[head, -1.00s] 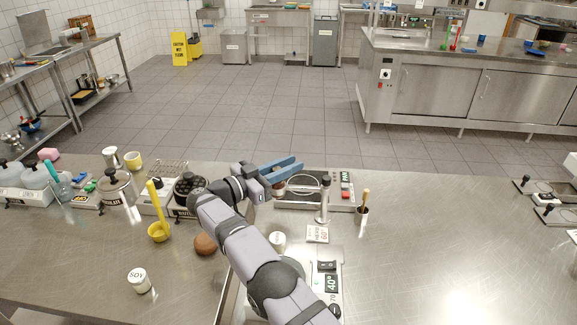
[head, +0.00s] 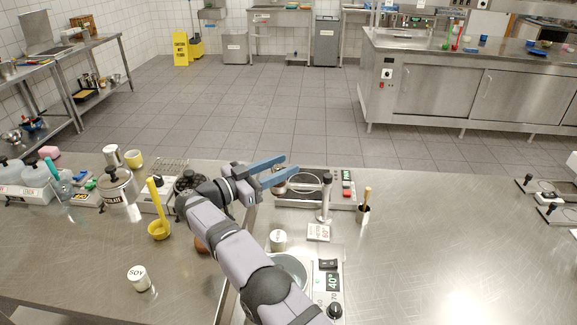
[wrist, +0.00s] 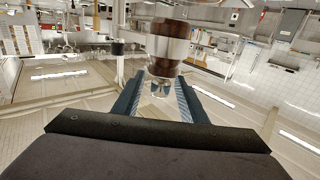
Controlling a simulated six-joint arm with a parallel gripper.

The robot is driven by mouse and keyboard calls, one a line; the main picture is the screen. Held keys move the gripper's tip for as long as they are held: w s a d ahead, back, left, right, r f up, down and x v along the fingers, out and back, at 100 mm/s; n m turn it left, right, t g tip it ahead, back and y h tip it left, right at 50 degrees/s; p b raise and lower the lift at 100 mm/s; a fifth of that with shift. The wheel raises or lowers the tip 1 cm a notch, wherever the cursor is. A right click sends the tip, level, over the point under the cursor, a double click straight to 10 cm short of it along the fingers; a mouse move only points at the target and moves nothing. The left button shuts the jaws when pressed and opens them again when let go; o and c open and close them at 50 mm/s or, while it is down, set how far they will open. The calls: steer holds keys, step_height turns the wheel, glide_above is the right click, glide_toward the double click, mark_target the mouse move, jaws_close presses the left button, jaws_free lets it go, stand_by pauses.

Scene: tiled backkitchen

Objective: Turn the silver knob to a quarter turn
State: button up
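A rounded silver knob-like part (head: 279,188) shows at the left end of a flat device (head: 312,202) at the back of the counter, partly covered by my gripper. My gripper (head: 291,163) is above it, its two blue fingers apart with nothing held between them. In the wrist view, a shiny silver and brown cylinder (wrist: 168,45), which looks like this knob, is beyond the fingertips of my gripper (wrist: 160,88). I see no contact. Whether the knob has a pointer mark cannot be told.
A silver post (head: 325,195) and a wooden-handled tool in a cup (head: 364,208) stand right of the gripper. A device with a 40° display (head: 332,281) and black knob (head: 334,310) is in front. A yellow ladle (head: 158,228) stands left.

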mark_target(274, 169)
steer(key=v, duration=0.2)
steer(key=shift+s+a+r, duration=0.1)
steer(key=shift+s+a, duration=0.1)
steer(key=shift+a, duration=0.05)
steer(key=shift+p+v, duration=0.7)
steer(key=shift+v, duration=0.2)
